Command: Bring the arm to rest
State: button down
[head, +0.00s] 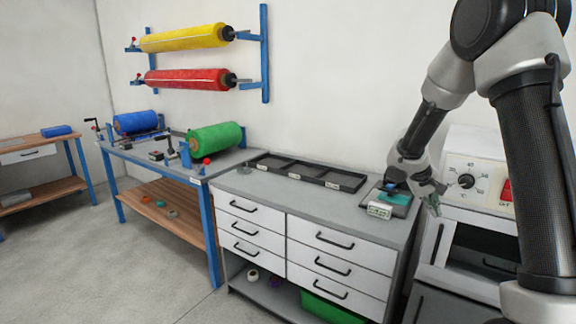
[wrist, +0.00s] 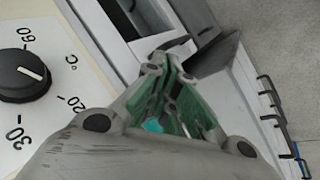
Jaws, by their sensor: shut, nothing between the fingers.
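My arm reaches down from the upper right in the head view. My gripper (head: 434,204) hangs over the right end of the grey counter, in front of the white machine. In the wrist view my gripper (wrist: 172,68) is shut, its green-padded fingers together with nothing seen between them. A small teal patch shows between the finger links there. The white machine (head: 472,150) with a black dial (head: 466,181) and a red switch stands just right of the gripper; its dial (wrist: 24,76) is large at the left of the wrist view.
A small device with a teal top (head: 396,198) sits on the counter (head: 245,184) by the gripper. A black divided tray (head: 304,172) lies left of it. A blue-framed bench (head: 180,166) holds blue and green rolls. Yellow and red rolls hang on the wall. Open floor lies at lower left.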

jog(key=s+a+r+t+y, duration=0.1)
jog(key=s+r, duration=0.4)
jog(key=s, duration=0.6)
jog(key=s+a+r+t+y, duration=0.1)
jog(key=s+a+r+y, duration=0.2)
jog(key=s+r, duration=0.3)
jog(key=s+a+r+y, duration=0.2)
jog(key=s+a+r, duration=0.2)
jog(key=s, duration=1.2)
jog(key=shift+s+r+t, duration=0.3)
jog(key=shift+r+t, duration=0.1)
jog(key=shift+r, duration=0.3)
jog(key=shift+a, duration=0.2)
